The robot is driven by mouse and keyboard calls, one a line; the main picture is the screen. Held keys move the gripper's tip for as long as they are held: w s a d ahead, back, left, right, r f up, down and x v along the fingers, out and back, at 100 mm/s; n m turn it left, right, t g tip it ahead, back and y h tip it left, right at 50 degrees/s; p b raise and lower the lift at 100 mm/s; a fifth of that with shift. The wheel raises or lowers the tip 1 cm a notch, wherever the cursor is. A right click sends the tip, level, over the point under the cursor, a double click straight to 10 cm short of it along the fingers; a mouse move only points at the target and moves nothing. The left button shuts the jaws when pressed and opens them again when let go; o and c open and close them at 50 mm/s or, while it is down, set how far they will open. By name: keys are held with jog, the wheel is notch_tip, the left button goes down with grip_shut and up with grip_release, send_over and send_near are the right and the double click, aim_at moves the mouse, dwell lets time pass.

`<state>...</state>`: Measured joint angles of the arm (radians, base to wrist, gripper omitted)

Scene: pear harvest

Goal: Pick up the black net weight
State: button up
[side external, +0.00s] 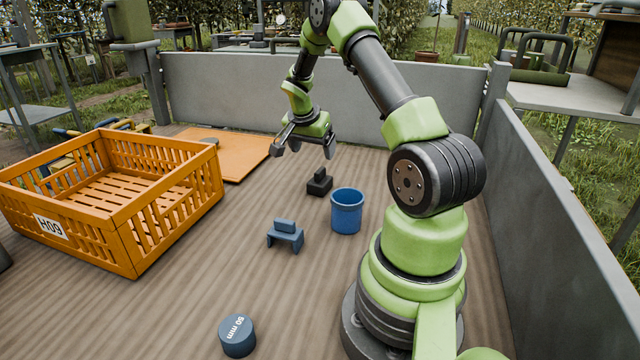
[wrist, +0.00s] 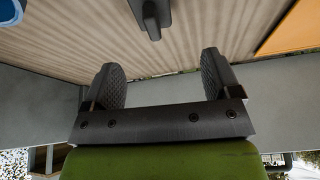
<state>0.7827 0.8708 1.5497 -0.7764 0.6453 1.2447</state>
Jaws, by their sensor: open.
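The black net weight (side external: 320,183), a small dark block with a raised grip on top, stands on the wooden deck near the blue bucket. A dark block with a raised part at the top edge of the wrist view (wrist: 152,18) appears to be this weight, partly cut off. My gripper (side external: 304,149) is open and empty, above the deck and behind the weight in the side view. In the wrist view its two ridged fingers (wrist: 160,75) stand wide apart, with the dark block beyond their tips and touching neither.
A blue bucket (side external: 347,211) stands close beside the weight. An orange slatted crate (side external: 128,219) and orange board (side external: 231,155) lie left. Grey walls (side external: 230,90) bound the deck.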

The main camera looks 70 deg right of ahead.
aim_at(320, 170)
jog(key=x, duration=0.4)
jog(key=shift+s+f, duration=0.1)
jog(key=shift+f, duration=0.15)
jog(key=shift+s+a+x, duration=0.15)
jog(key=shift+x, duration=1.2)
jog(key=shift+s+a+x, duration=0.1)
jog(key=shift+a+x, duration=0.05)
jog(key=shift+x, duration=1.2)
jog(key=c, duration=1.2)
